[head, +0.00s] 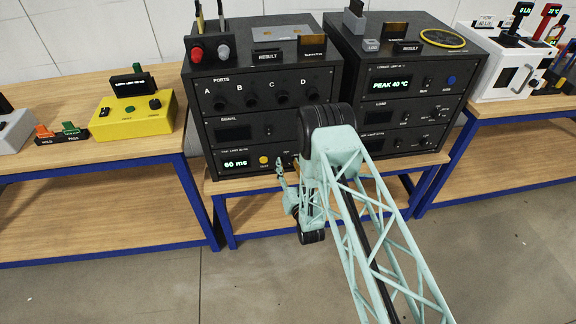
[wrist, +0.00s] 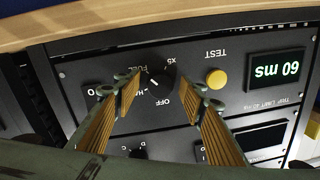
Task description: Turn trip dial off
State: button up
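In the wrist view, which shows the panel upside down, the black trip dial (wrist: 160,79) has a short white pointer mark. OFF, HALF and FULL labels surround it; I cannot tell exactly which label the mark points to. My gripper (wrist: 167,90) is open, with one finger on each side of the dial, and a gap shows on both sides. In the head view my gripper (head: 281,168) is at the lower front of the left rack unit, and the dial is mostly hidden behind it.
A yellow TEST button (wrist: 216,78) and a 60 ms display (wrist: 277,70) sit beside the dial. The left rack unit (head: 200,128) has port knobs above. The right rack unit (head: 415,60) stands close by. A yellow box (head: 131,118) is on the left bench.

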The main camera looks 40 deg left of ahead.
jog(key=shift+c, duration=0.7)
jog(key=c, duration=0.7)
jog(key=shift+c, duration=0.2)
